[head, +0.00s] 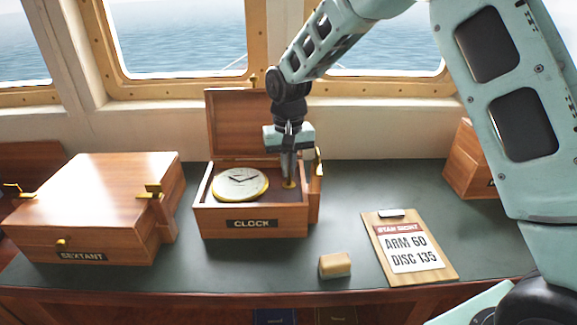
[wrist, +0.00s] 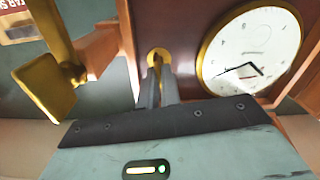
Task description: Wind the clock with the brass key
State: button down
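The clock (head: 240,184) has a white face and a brass rim. It lies face up in the left part of an open wooden box labelled CLOCK (head: 210,222); it also shows at the upper right of the wrist view (wrist: 252,48). My gripper (head: 289,180) points down into the box, right of the clock. A small brass piece, apparently the key (wrist: 156,61), sits at a round brass spot on the box's dark floor. My fingers are close together with the brass between them, and look shut on it. The fingers hide most of the key's shape.
The box's raised lid (head: 238,125) stands behind my gripper, and a brass latch (head: 318,163) is close on its right. A closed SEXTANT box (head: 100,195) stands left. A small block (head: 335,265) and a clipboard (head: 440,268) lie in front and right.

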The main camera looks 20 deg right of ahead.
jog(key=n+p, duration=0.1)
jog(key=n, duration=0.3)
jog(key=shift+a+r, duration=0.1)
jog(key=n+p, duration=0.1)
jog(key=n, duration=0.2)
jog(key=shift+n, duration=0.4)
jog(key=n+p, duration=0.1)
jog(key=n, duration=0.2)
jog(key=shift+a, duration=0.15)
jog(key=shift+s+n+p, duration=0.1)
jog(key=shift+n+p, duration=0.6)
jog(key=shift+n, duration=1.2)
jog(key=c, duration=1.6)
grip_release()
